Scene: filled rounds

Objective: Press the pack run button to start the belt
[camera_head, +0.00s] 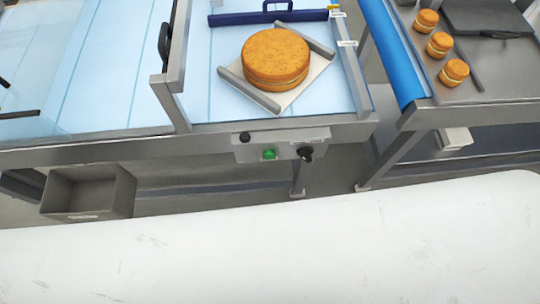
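A green button (269,154) sits on a grey control box (282,146) on the front rail of the belt machine. A black knob (245,138) is at the box's upper left and a black switch (305,153) is at its right. Any labels are too small to read. A large round cake (276,57) sits on a pale board between two grey guide bars on the light blue belt (215,85). Neither of my grippers shows in the head view.
A grey open bin (88,192) hangs below the machine at left. At right, a second table (470,113) with a blue roller (392,55) bears several small filled cakes (438,44). A white surface (270,250) fills the foreground. A dark blue bar (265,17) crosses behind the large cake.

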